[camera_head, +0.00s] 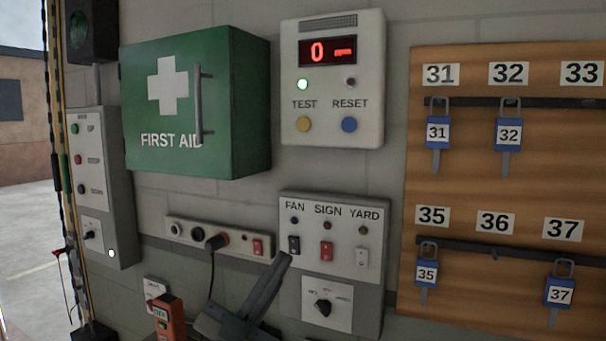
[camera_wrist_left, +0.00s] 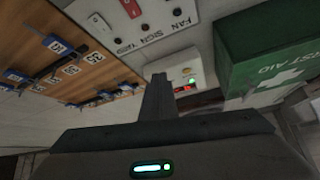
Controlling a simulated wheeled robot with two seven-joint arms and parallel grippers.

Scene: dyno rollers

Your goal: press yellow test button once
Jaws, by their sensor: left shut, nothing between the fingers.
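The yellow TEST button (camera_head: 304,124) is on the grey wall box (camera_head: 333,85) with a red display reading 0 and dashes. A green lamp (camera_head: 303,85) above TEST is lit. The blue RESET button (camera_head: 349,124) sits to its right. My left gripper (camera_head: 284,262) is shut and empty, well below that box and in front of the lower FAN, SIGN, YARD panel's left edge. In the left wrist view the shut fingers (camera_wrist_left: 158,82) point toward the display box (camera_wrist_left: 184,72), whose buttons I cannot make out there. My right gripper is not in view.
A green first aid cabinet (camera_head: 230,110) sticks out left of the display box. The FAN, SIGN, YARD switch panel (camera_head: 345,282) is below it. A key board (camera_head: 470,190) with blue tagged padlocks is at right. A socket strip (camera_head: 217,238) with a plug is at lower left.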

